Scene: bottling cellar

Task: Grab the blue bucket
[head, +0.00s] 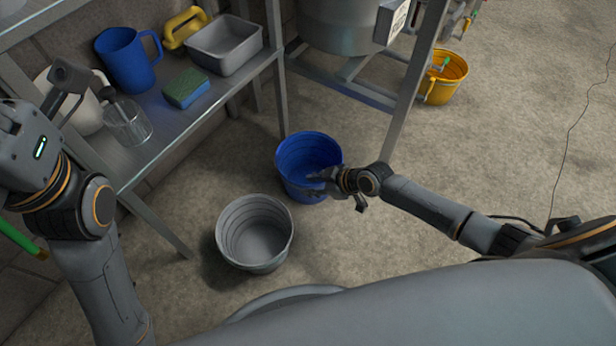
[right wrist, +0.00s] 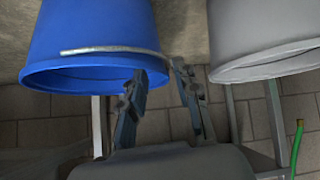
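The blue bucket (head: 290,180) stands on the floor beside the shelf's leg, its open top facing up. In the right wrist view the blue bucket (right wrist: 85,35) fills the upper left, with a pale metal handle lying across its side near the rim. My right gripper (head: 337,190) is at the bucket's right side in the head view.
A grey bucket (head: 228,245) stands just in front of the blue one. The metal shelf (head: 160,143) at left holds a blue jug (head: 125,60), glass beaker, sponge and grey tub. A yellow bucket (head: 440,85) is farther back. Floor at right is mostly clear.

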